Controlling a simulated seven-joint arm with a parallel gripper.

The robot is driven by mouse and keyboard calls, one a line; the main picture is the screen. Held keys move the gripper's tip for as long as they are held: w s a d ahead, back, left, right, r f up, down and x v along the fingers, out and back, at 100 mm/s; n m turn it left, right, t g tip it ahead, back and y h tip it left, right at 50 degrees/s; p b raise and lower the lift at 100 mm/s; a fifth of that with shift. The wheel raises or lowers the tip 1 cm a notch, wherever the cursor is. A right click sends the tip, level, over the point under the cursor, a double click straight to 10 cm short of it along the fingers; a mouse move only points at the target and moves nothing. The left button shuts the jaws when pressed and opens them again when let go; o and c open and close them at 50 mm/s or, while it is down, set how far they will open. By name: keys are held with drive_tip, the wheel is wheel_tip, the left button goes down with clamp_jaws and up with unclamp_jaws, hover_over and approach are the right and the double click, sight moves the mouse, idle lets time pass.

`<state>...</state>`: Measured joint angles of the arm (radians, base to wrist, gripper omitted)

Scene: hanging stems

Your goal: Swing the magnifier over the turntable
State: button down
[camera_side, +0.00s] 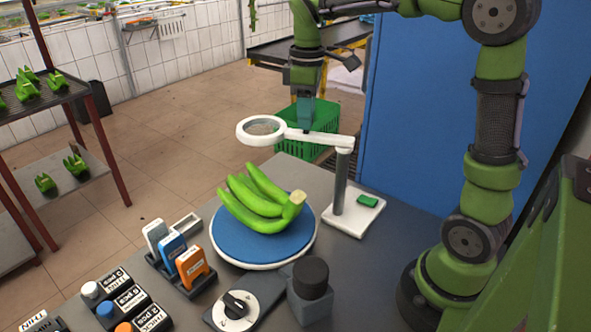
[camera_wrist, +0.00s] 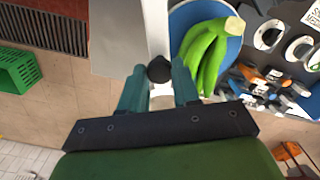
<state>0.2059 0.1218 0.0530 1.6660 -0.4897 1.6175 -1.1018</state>
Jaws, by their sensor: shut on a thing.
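The magnifier has a white ring lens (camera_side: 261,130) on a white arm, carried by a dark post (camera_side: 339,182) on a white base. The turntable (camera_side: 227,244) is a blue disc with a white rim, bearing a bunch of green bananas (camera_side: 262,200). In the side view the lens appears above and behind the bananas; its exact overlap with the disc is hard to tell. My gripper (camera_side: 304,128) is shut on the magnifier at a dark knob (camera_wrist: 159,69) on its arm. In the wrist view the turntable (camera_wrist: 183,18) lies right of the arm, and the lens is not seen.
In front are a rotary dial (camera_side: 238,304), a dark round-topped block (camera_side: 311,277), a holder with coloured cards (camera_side: 190,267) and labelled button blocks (camera_side: 128,298). A green crate (camera_side: 312,115) stands behind the table. A blue panel (camera_side: 415,120) rises behind my arm.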

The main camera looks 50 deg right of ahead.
drive_tip(key=shift+s+a+n, duration=0.4)
drive_tip(key=shift+a+n, duration=0.2)
drive_tip(key=shift+n, duration=0.35)
drive_tip(key=shift+s+a+n, duration=0.45)
drive_tip(key=shift+a+n, duration=0.1)
drive_tip(key=shift+n, duration=0.45)
drive_tip(key=shift+s+a+n, duration=0.4)
drive_tip(key=shift+a+n, duration=0.2)
drive_tip(key=shift+n, duration=0.35)
drive_tip(key=c, duration=0.8)
unclamp_jaws()
wheel_tip(320, 180, up, 17)
